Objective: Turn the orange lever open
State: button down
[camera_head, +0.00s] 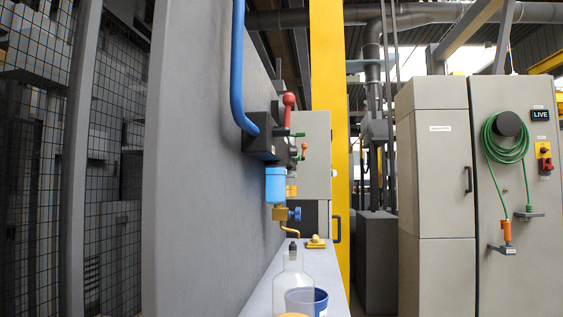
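No lever in view is plainly orange. A red-knobbed lever (289,101) stands upright on a dark valve block (262,138) fixed to the grey wall panel. A smaller orange-red handle (304,147) shows just right of and below that block. It is too small to tell whether it is a lever or how it is turned. A blue-knobbed brass valve (293,214) sits below the light-blue cylinder (276,184).
A narrow ledge (262,298) below holds a clear bottle (293,277), a blue cup (307,300) and a yellow fitting (316,242). A yellow post (329,60) stands behind. Grey cabinets (436,190) with a coiled green hose (508,150) stand at right.

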aim_at(304, 145)
jog(key=i+l+u, duration=0.2)
jog(key=l+u, duration=0.15)
jog(key=l, duration=0.3)
jog(key=i+l, duration=0.1)
jog(key=l, duration=0.35)
jog(key=i+l, duration=0.1)
jog(key=l, duration=0.3)
